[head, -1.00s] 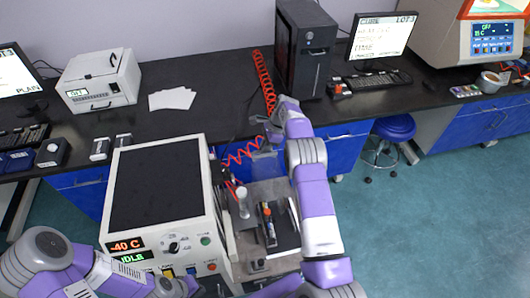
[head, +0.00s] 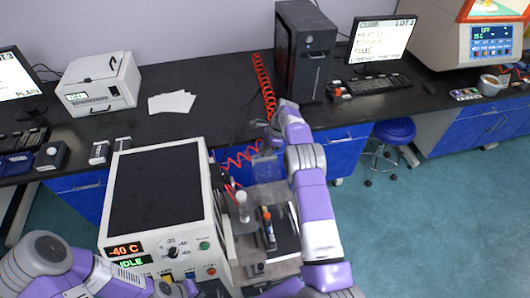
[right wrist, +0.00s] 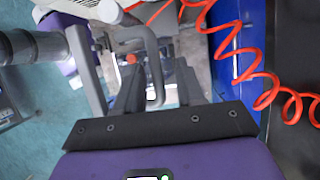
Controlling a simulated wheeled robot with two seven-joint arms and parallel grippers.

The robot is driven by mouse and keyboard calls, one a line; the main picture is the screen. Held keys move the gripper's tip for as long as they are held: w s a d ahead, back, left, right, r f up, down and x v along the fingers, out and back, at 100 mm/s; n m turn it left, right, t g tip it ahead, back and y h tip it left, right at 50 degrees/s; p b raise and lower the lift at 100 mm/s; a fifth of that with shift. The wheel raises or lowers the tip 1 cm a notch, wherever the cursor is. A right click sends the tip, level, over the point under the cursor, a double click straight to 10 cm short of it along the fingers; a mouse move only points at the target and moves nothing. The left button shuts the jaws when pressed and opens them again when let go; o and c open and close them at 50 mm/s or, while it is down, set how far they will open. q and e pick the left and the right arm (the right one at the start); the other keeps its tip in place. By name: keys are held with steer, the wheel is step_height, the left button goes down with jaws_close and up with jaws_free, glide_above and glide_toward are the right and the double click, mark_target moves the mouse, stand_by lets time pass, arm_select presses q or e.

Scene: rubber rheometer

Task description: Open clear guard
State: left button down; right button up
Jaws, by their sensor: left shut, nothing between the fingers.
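The white tester (head: 160,190) shows "-40 C" and "IDLE" on its front. Beside its right side is a grey work area with a white cylinder (head: 243,205). A pale see-through panel (head: 265,168), which looks like the clear guard, stands at the back of that area; its edges are hard to make out. My right gripper (right wrist: 158,90) is open, with its dark fingers either side of a grey bent bar handle (right wrist: 155,70) in the right wrist view. Contact with the bar cannot be told. My left gripper (head: 172,290) is shut and empty at the tester's front, partly cut off by the lower edge.
A coiled red hose (head: 263,85) runs down the bench behind the work area and is close to my right gripper (right wrist: 265,80). A black computer tower (head: 306,50) stands behind my right arm. A blue stool (head: 394,130) stands to the right, with open floor around it.

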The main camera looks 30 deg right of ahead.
steer(key=v, duration=0.7)
steer(key=shift+r, duration=0.25)
steer(key=shift+s+d, duration=0.1)
